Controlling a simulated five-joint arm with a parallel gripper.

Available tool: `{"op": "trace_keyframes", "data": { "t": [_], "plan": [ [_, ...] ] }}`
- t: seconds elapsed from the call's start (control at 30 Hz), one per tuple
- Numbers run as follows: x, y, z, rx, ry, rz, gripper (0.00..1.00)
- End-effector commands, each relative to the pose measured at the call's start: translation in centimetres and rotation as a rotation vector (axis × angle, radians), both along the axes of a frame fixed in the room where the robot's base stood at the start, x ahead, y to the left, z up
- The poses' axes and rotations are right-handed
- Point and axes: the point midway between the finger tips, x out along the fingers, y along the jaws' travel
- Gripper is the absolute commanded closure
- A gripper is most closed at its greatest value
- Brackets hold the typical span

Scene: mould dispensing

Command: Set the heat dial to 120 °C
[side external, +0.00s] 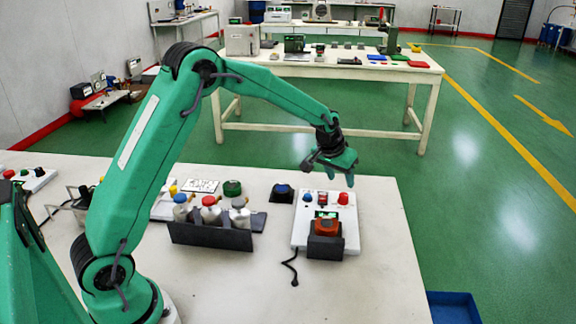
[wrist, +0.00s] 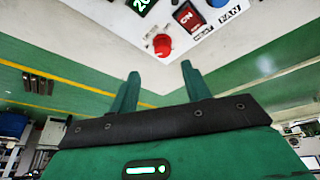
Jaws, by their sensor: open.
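The white control panel (side external: 300,235) lies on the near table, with a blue knob (side external: 308,197) and a red knob (side external: 343,198) on it. The red knob also shows in the wrist view (wrist: 162,45), near a HEAT label (wrist: 203,30); which knob is the heat dial I cannot tell for sure. My gripper (side external: 342,177) is open and empty, above the panel's far end. In the wrist view its fingertips (wrist: 160,70) point toward the red knob, apart from it. A lit green display (wrist: 140,4) is cut off at the top; its full reading is hidden.
A red switch (wrist: 187,15) and a FAN label (wrist: 231,12) are on the panel. An orange block in a dark holder (side external: 326,228) sits at its near end. A dark rack (side external: 210,235) of capped bottles stands to the left. The table's right side is clear.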

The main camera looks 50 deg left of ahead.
Motion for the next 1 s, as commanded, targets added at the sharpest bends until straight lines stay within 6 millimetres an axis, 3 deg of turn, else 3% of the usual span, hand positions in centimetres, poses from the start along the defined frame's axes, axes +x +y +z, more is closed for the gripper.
{"op": "trace_keyframes", "data": {
  "t": [0.27,0.7,1.0],
  "plan": [
    [0.4,0.1,-1.0,0.001,0.001,-0.001,0.52],
    [2.1,0.4,-5.4,0.002,0.002,0.000,0.52],
    [2.8,0.6,-7.0,0.003,0.001,0.000,0.52]
  ]
}}
